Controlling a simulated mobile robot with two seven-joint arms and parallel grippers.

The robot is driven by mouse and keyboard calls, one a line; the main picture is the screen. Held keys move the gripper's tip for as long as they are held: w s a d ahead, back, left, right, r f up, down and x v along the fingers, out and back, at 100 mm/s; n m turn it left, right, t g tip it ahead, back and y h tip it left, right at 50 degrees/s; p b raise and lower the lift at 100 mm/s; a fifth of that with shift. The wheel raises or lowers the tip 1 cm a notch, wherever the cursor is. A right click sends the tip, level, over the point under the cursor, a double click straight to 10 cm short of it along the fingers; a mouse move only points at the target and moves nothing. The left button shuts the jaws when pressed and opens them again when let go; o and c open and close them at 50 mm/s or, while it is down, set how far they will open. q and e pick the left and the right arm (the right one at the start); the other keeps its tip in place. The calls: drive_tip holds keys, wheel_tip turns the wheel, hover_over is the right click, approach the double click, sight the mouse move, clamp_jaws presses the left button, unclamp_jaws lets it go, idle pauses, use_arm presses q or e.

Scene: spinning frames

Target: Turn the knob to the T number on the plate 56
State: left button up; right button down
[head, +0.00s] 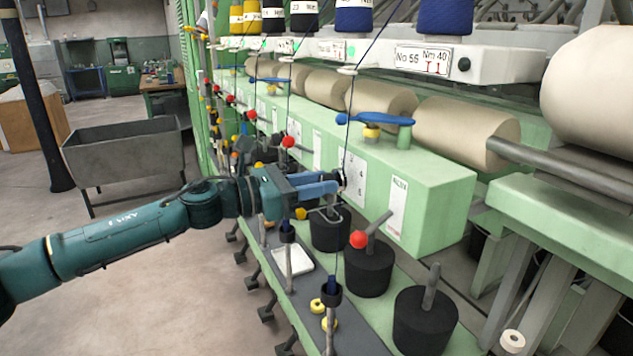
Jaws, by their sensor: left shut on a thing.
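My left gripper (334,186) reaches in from the left to the front of the green housing. It is shut on a small dark knob (342,179), mostly hidden by the blue fingers. Just right of the knob, a white number scale (356,178) shows a few digits, partly too small to read. The knob's pointing direction is not clear. My right gripper is not in view.
The green housing (440,200) runs away to the upper left. Black cylinders (369,268) with grey levers stand below the gripper, one beside a red ball (358,239). A thread passes close to the gripper. A grey metal cart (125,155) stands left; open floor lies in front.

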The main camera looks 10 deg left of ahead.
use_arm(q)
drive_tip(key=n+t+p, duration=0.1)
drive_tip(key=n, duration=1.1)
drive_tip(key=n+t+p, duration=0.1)
drive_tip(key=n, duration=1.1)
drive_tip(key=shift+f+n+p, duration=0.15)
drive_tip(key=shift+n+p, duration=0.15)
drive_tip(key=shift+n+y, duration=0.3)
drive_tip(key=o, duration=1)
drive_tip(key=shift+s+f, duration=0.1)
